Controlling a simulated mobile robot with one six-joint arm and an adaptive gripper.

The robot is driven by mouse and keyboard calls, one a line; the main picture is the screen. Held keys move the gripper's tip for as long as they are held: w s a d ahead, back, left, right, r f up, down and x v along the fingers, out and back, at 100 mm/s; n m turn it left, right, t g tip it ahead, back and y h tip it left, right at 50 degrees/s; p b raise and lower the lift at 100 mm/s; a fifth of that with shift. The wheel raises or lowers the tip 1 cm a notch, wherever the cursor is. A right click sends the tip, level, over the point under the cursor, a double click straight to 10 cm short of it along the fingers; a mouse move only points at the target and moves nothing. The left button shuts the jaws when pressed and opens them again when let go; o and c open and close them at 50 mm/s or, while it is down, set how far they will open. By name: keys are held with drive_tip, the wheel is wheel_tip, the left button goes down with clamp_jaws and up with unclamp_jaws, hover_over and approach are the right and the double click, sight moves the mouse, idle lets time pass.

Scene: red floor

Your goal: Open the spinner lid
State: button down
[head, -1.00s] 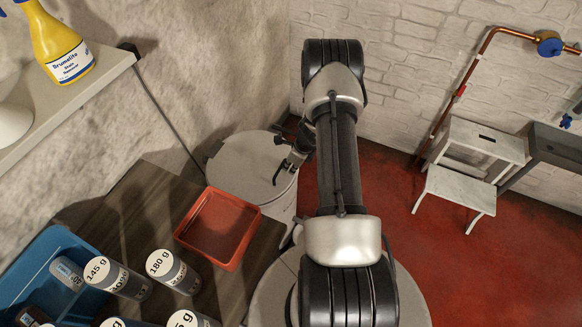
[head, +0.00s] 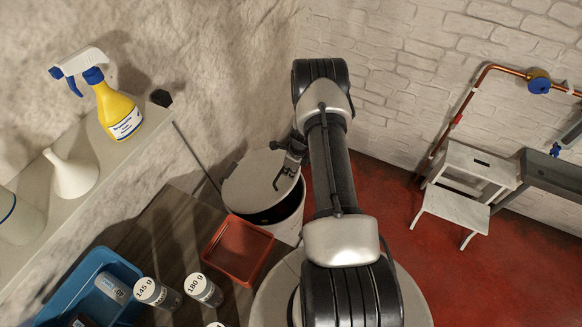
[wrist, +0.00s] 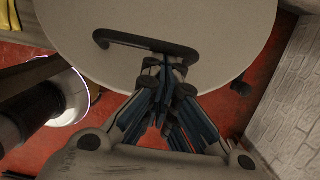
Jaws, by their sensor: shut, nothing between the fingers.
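The spinner (head: 290,228) is a pale round drum in the corner, left of my arm. Its grey lid (head: 250,182) is tilted up, with a dark gap showing between the lid and the drum's near rim. A black bar handle (head: 281,178) stands on the lid. My gripper (head: 291,160) is at the lid's right side by the handle. In the wrist view my gripper (wrist: 165,76) is shut with nothing between the fingers, its tips close to the handle (wrist: 146,44) over the lid (wrist: 215,35). Whether they touch the handle is unclear.
A red tray (head: 238,250) and labelled cylinders (head: 203,290) are on the dark wooden top, beside a blue bin (head: 88,300). A shelf holds a yellow spray bottle (head: 118,110) and a white funnel (head: 72,175). A step stool (head: 455,205) stands right on open red floor.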

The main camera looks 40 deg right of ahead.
drive_tip(key=w+a+r+p, duration=0.1)
drive_tip(key=w+a+r, duration=0.1)
drive_tip(key=w+r, duration=0.4)
drive_tip(key=w+a+r, duration=0.3)
drive_tip(key=w+r, duration=0.4)
drive_tip(key=shift+w+a+r+p, duration=0.2)
drive_tip(key=shift+a+r+p, duration=0.1)
drive_tip(key=shift+p, duration=0.1)
drive_tip(key=shift+d, duration=0.1)
idle(0.4)
